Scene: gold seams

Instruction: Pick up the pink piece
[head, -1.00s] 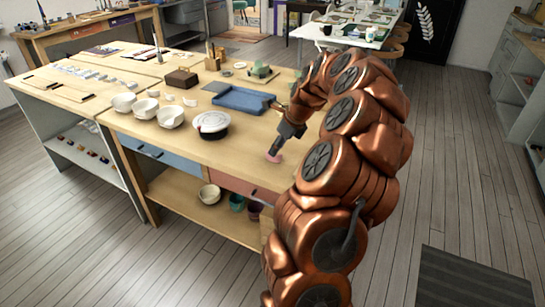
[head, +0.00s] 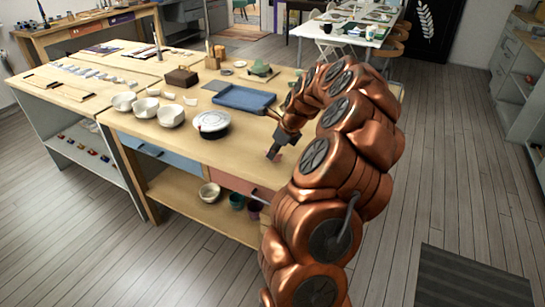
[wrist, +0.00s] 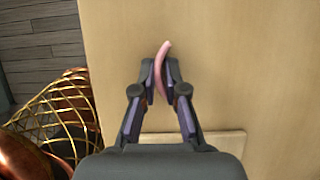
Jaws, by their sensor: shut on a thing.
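The pink piece (wrist: 163,62) is a thin, curved shard seen nearly edge-on in the wrist view. My gripper (wrist: 160,74) is shut on it, with one finger on each side. In the head view my gripper (head: 273,154) is at the front right part of the wooden table (head: 225,155), at or just above its top. Only a little of the pink piece shows there beside the fingers. I cannot tell whether it touches the table.
A pale board edge (wrist: 215,140) lies under my gripper in the wrist view. The tabletop right in front is clear.

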